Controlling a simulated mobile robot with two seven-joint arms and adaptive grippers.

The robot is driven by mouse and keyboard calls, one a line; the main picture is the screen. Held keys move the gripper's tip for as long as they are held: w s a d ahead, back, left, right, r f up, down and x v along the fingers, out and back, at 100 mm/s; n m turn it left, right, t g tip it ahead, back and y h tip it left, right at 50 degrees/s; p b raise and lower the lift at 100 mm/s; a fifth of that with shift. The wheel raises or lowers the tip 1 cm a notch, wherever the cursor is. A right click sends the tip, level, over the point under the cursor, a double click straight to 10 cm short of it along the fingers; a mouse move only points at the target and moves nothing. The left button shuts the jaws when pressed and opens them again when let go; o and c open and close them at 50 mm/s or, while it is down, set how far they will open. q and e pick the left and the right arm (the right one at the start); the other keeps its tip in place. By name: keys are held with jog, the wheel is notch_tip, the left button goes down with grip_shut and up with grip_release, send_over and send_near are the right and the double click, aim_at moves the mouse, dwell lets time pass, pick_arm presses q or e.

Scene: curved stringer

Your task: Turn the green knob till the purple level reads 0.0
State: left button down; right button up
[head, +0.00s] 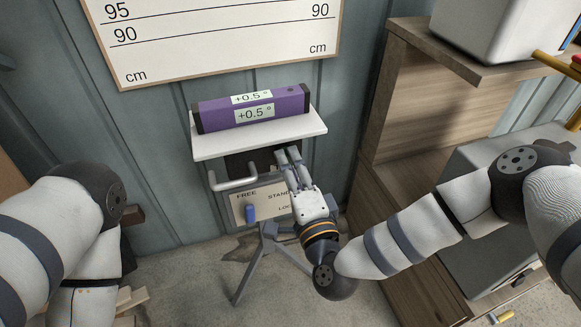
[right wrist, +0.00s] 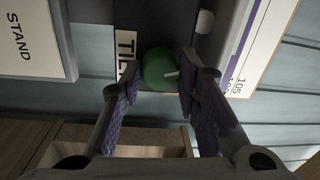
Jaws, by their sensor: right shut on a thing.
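The purple level (head: 252,106) lies on a white shelf plate (head: 258,135) and shows +0.5 ° on its top and front displays. My right gripper (head: 288,156) reaches up under the plate's front edge. In the right wrist view, the green knob (right wrist: 158,68) sits between its two fingers (right wrist: 160,85), and the gripper is shut on it. A white mark shows on the knob's face. The knob is hidden in the head view. My left arm is at the left of the head view, and its gripper does not show.
A grey tripod (head: 267,246) stands beneath. A wooden shelf unit (head: 410,110) stands at the right. A height board (head: 215,40) hangs behind.

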jog(key=shift+s+f+m, duration=0.1)
jog(key=shift+m, duration=0.4)
jog(key=shift+a, duration=0.1)
jog(key=o, duration=1.2)
jog(key=shift+c, duration=0.2)
jog(key=v, duration=1.2)
